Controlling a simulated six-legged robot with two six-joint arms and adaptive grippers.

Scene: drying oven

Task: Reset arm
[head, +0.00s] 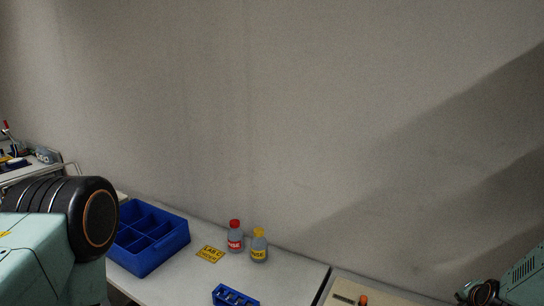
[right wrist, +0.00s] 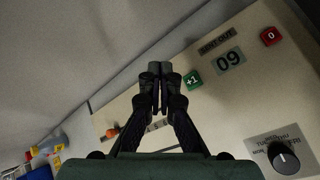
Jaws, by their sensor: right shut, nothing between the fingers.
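My right gripper (right wrist: 160,72) shows in the right wrist view with its dark fingers together and nothing between them. It is in front of a pale control panel (right wrist: 225,110); I cannot tell whether it touches it. In the head view my right gripper (head: 478,292) is only partly seen at the lower right corner, at the end of a mint-green arm. My left gripper is not in view.
The panel has a green "+1" button (right wrist: 192,80), a red "0" button (right wrist: 271,36), an "09" display (right wrist: 229,61) and a black knob (right wrist: 284,157). A blue divided crate (head: 150,262), a red-capped bottle (head: 235,238) and a yellow-capped bottle (head: 259,247) stand on the white table (head: 195,283).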

